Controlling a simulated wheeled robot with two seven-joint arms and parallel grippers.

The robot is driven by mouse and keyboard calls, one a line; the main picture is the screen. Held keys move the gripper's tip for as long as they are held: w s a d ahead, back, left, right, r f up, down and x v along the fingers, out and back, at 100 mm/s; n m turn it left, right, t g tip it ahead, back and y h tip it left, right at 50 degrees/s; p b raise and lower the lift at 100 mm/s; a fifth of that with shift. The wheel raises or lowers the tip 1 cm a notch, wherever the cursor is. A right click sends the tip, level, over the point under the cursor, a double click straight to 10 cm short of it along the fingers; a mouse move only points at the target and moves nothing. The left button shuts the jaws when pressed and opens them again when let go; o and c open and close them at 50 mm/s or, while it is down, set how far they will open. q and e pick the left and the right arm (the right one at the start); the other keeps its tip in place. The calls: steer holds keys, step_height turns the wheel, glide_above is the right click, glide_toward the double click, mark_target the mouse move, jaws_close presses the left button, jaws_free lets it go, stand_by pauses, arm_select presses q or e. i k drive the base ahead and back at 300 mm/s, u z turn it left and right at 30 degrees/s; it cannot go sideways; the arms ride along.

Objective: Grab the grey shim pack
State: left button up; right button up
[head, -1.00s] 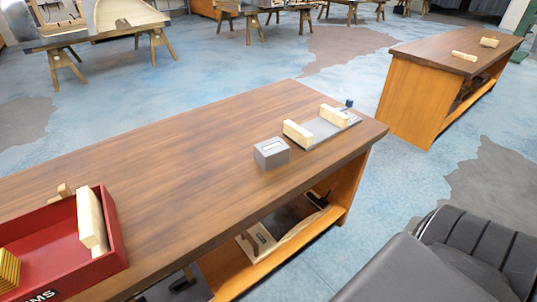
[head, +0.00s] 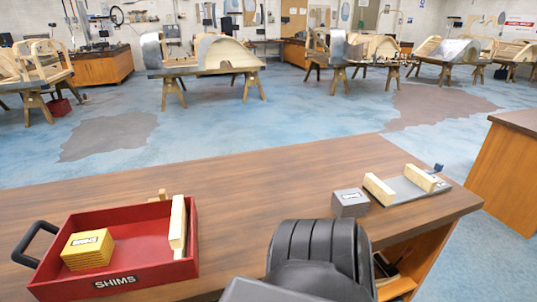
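A yellow shim pack (head: 88,250) lies in the red tray (head: 115,282) marked SHIMS at the left. Neither of my grippers shows clearly in the head view. A dark ribbed part, apparently mine, rises at the bottom centre and covers some of the bench's front edge.
Two pale wooden blocks (head: 379,189) stand on the grey plate, with a small blue part at its corner. Another pale block (head: 178,225) leans at the tray's right end. The bench between tray and grey pack is clear. Another bench (head: 508,180) stands at the right.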

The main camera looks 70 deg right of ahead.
mark_target(351, 203)
steer(key=u, duration=0.75)
steer(key=k, duration=2.85)
steer(key=z, duration=2.6)
steer(key=i, duration=0.35)
